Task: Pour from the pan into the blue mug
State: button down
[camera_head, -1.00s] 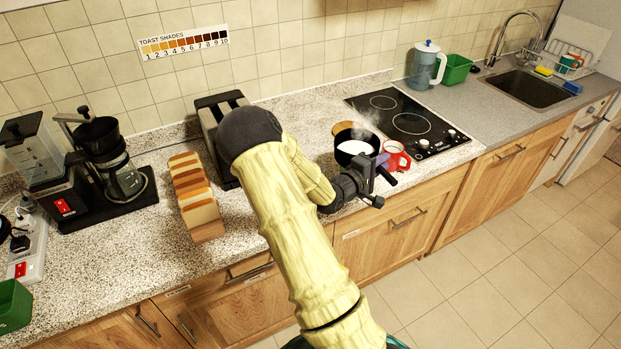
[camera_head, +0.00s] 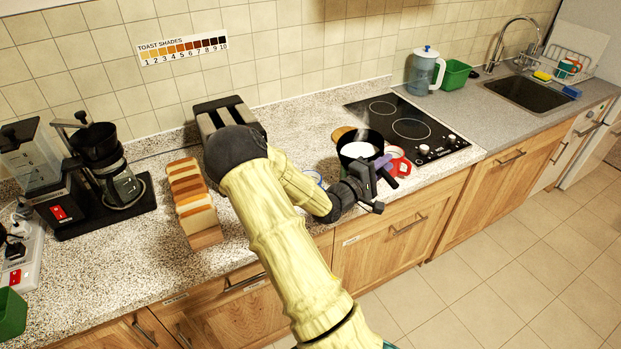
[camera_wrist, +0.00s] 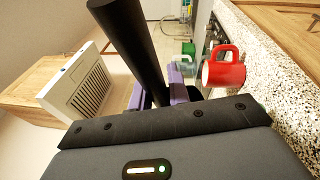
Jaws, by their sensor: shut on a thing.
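The black pan (camera_head: 359,148) holds a white liquid and looks about level, near the counter's front edge left of the hob. I cannot tell how high it is above the counter. My gripper (camera_head: 383,164), with purple fingers, is shut on the pan's black handle, which also shows in the wrist view (camera_wrist: 128,45). A blue-and-white rim (camera_head: 313,177), probably the blue mug, shows left of the pan; my arm hides most of it. A red mug (camera_head: 399,161) stands just right of the pan and also shows in the wrist view (camera_wrist: 224,68).
A round wooden board (camera_head: 341,133) lies behind the pan. The black hob (camera_head: 411,128) is to the right. A toaster (camera_head: 226,113) and a rack of toast slices (camera_head: 194,203) stand to the left. A blue-lidded jug (camera_head: 424,71) stands at the back.

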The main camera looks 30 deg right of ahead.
jog(key=shift+w+a+f+h+b, duration=0.15)
jog(key=shift+a+f+h+b, duration=0.15)
jog(key=shift+a+b, duration=0.2)
jog(key=a+n+t+h+b, duration=0.1)
jog(key=a, duration=0.1)
jog(key=a+r+n+t+h+b, duration=0.1)
jog(key=b, duration=0.1)
jog(key=w+a+n+t+h+b, duration=0.1)
jog(key=a+b, duration=0.1)
jog(key=shift+a+r+h, duration=0.15)
jog(key=shift+a+h, duration=0.15)
jog(key=shift+h, duration=0.1)
jog(key=shift+a+f+n+t+h+b, duration=0.3)
jog(key=shift+a+n+t+b, duration=0.45)
jog(key=shift+b, duration=0.75)
jog(key=shift+a+f+n+t+h+b, duration=0.2)
jog(key=shift+a+n+t+h+b, duration=0.15)
jog(key=shift+n+t+b, duration=0.9)
